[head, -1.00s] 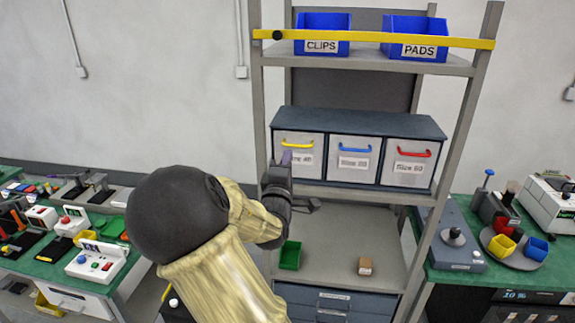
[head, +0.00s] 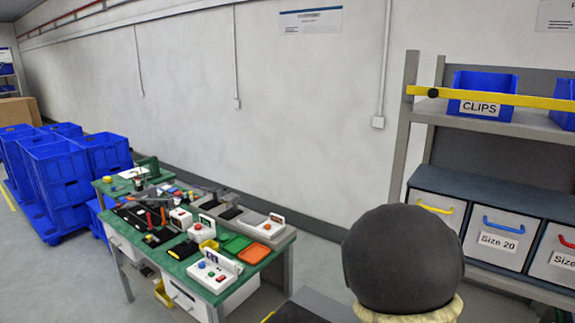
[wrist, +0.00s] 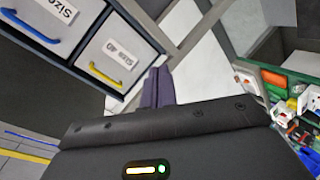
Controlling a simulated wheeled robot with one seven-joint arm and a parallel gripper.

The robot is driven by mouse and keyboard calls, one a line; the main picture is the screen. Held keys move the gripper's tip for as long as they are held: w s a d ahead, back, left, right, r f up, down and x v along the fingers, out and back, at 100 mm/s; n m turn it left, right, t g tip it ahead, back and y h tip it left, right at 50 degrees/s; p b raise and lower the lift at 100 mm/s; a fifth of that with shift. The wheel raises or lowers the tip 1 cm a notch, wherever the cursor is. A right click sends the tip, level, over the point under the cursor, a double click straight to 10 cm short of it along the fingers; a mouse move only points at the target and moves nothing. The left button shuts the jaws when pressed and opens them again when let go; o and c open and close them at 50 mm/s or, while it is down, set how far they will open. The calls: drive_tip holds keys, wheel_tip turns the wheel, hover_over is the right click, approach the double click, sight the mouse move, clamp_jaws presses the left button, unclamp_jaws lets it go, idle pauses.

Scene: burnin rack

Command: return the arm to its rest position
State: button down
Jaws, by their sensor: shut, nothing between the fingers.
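My gripper (wrist: 158,87) shows in the wrist view with its dark fingers together and nothing between them. It points toward the rack's frame and the wall, apart from the drawers. In the head view only a dark rounded joint of my arm shows at the lower right, and the gripper is out of that picture. The drawer unit (head: 490,195) stands on the rack behind my arm. Its yellow-handled drawer (wrist: 115,55) and blue-handled drawer (wrist: 45,18) show in the wrist view and look shut.
The rack's grey post (head: 402,125) stands close to my arm. A yellow bar (head: 500,97) crosses the top shelf before the CLIPS bin (head: 482,95). A green workbench (head: 190,255) with several devices is at left. Stacked blue crates (head: 65,175) stand farther left. Floor between bench and rack is partly clear.

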drive_tip(key=s+a+f+m+g+y, duration=0.2)
drive_tip(key=s+a+f+g+y, duration=0.1)
drive_tip(key=s+a, duration=0.4)
drive_tip(key=s+a+f+m+g+y, duration=0.3)
drive_tip(key=s+a+f+g, duration=0.2)
drive_tip(key=s, duration=0.8)
drive_tip(key=shift+s+a+f+m+g+y+b, duration=0.15)
drive_tip(key=shift+s+a+m+g+y+b, duration=0.25)
drive_tip(key=shift+a+g, duration=0.45)
drive_tip(key=shift+w+a, duration=0.15)
